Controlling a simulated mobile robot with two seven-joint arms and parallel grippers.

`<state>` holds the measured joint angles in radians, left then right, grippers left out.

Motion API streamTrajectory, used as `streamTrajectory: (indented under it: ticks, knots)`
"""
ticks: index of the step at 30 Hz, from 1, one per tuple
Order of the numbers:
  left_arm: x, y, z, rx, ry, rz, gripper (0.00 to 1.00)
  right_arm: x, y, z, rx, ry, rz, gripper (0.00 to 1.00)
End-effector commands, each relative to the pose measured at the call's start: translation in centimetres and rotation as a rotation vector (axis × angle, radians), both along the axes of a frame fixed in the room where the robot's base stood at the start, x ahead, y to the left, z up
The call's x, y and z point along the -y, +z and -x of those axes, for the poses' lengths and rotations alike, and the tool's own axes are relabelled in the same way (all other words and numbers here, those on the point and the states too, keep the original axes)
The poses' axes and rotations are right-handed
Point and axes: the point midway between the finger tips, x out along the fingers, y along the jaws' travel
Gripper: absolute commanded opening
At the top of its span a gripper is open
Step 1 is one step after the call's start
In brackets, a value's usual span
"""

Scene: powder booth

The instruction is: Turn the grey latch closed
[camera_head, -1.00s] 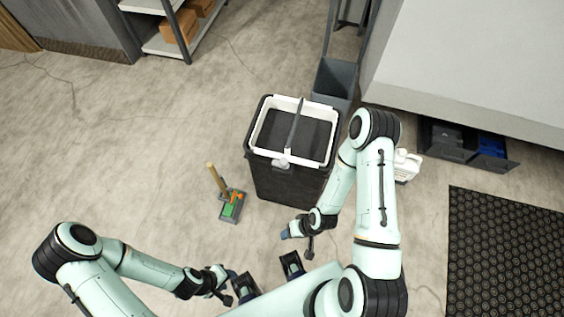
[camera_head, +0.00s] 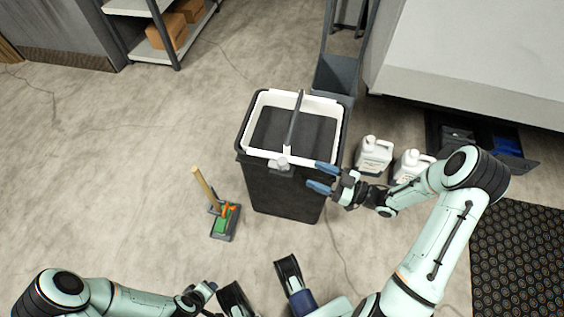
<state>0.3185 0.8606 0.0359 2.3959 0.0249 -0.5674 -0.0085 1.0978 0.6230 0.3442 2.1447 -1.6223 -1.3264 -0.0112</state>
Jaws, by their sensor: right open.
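The grey latch (camera_head: 281,163) sits on the front rim of a black bin (camera_head: 282,194) with a white inner frame and a dark bar across its open top. My right gripper (camera_head: 314,175) is open, its blue-tipped fingers spread and pointing left toward the latch. It is just right of the latch, by the bin's front right corner, with a small gap between fingertips and latch. Nothing shows between the fingers.
White jugs (camera_head: 373,156) stand right of the bin, close to my right forearm. A grey bucket-like container (camera_head: 335,75) is behind the bin. A small tray (camera_head: 225,222) with a wooden-handled tool lies at front left. A black mat (camera_head: 520,260) is at right. The left floor is clear.

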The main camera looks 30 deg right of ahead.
Motion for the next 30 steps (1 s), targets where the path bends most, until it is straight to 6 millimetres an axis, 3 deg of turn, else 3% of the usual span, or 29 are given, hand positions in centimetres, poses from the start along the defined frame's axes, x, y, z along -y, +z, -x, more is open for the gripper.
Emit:
streamTrajectory:
  ticks: [9, 15, 21, 30]
  knots:
    - [-1.1, -1.5, -2.0, 0.050, 0.021, -0.026, 0.43, -4.3, -0.2, -5.2, -0.002, 0.003, -0.002, 0.59]
    - [-1.5, -2.5, -2.0, 0.047, 0.029, -0.034, 0.43, -6.4, -0.2, -7.9, -0.002, 0.001, -0.002, 0.59]
    - [-1.6, -3.2, -1.1, 0.017, 0.028, -0.032, 0.43, -7.4, -0.1, -9.1, -0.003, -0.001, -0.002, 0.59]
    - [-1.6, -3.2, -1.0, 0.013, 0.029, -0.032, 0.43, -7.5, 0.0, -9.3, -0.005, -0.001, -0.001, 0.59]
